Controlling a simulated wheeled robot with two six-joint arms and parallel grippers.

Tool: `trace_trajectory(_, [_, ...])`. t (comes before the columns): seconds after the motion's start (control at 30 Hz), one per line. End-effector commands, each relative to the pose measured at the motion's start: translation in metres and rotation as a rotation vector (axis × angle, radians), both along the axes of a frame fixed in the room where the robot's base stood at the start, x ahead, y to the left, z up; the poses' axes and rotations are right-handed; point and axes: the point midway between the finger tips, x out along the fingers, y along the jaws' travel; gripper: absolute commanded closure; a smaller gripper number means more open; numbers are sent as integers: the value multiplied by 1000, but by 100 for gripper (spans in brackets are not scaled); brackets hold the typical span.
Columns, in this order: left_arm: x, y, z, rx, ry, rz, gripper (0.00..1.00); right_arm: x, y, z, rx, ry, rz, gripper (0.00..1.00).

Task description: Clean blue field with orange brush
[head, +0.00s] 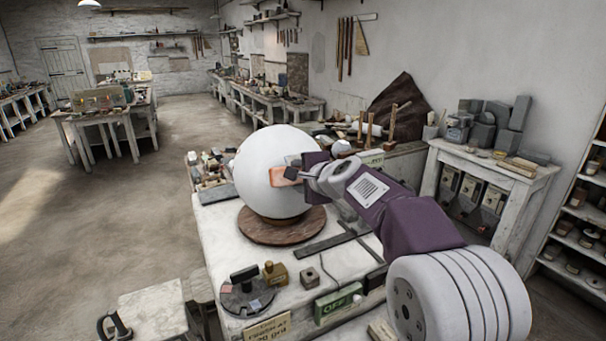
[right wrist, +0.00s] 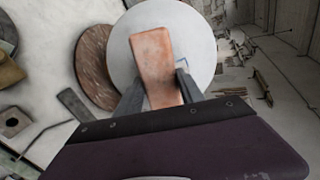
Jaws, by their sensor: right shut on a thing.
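A large white plaster sphere (head: 262,160) sits on a round brown wooden base (head: 283,228) on the white worktable. My right gripper (head: 294,172) is shut on the orange brush (head: 277,177), a flat block held at the sphere's right side. In the right wrist view the brush (right wrist: 153,58) lies between the two dark fingers, in front of the sphere (right wrist: 197,30). I cannot tell whether it touches the surface. A faint bluish line shows near the right-hand finger; no clear blue field shows, and the brush and gripper hide part of the sphere. My left gripper is not in view.
Cluttered tools (head: 212,170) lie behind the sphere at left. A side table with grey blocks (head: 485,165) stands right. The left floor is open.

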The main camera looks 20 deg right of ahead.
Motion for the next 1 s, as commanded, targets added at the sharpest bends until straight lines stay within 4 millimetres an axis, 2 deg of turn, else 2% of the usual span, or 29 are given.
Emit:
trace_trajectory(0.37, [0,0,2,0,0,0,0,1,3,1,-2,-2,-2,100])
trace_trajectory(0.67, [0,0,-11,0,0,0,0,1,-17,-2,-1,-3,-3,100])
trace_trajectory(0.87, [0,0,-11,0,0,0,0,1,-20,-1,0,-2,-1,100])
trace_trajectory(1.0, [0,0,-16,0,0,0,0,2,-30,-3,0,-2,-3,100])
